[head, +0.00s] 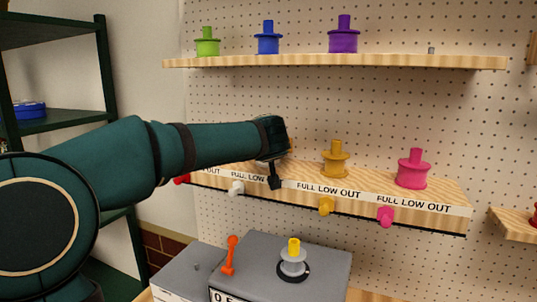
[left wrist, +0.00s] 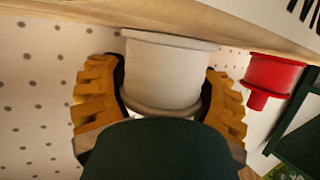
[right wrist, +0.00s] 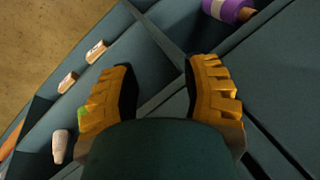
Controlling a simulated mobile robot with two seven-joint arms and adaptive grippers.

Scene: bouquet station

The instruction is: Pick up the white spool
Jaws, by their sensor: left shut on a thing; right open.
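The white spool (left wrist: 165,75) sits between the two yellow-padded fingers of my left gripper (left wrist: 160,100) in the left wrist view. The fingers are shut on its sides, and the spool is close against the wooden shelf. In the head view my left gripper (head: 272,172) is at the lower labelled shelf, left of the yellow spool, and its wrist hides most of the white spool. My right gripper (right wrist: 163,95) is open with nothing between its fingers in the right wrist view. It is not in the head view.
The lower shelf (head: 400,198) also holds a yellow spool (head: 335,158) and a pink spool (head: 414,169). A red spool (left wrist: 272,75) is beside the white one. The upper shelf (head: 440,61) carries green, blue and purple spools. A grey box (head: 330,272) stands below.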

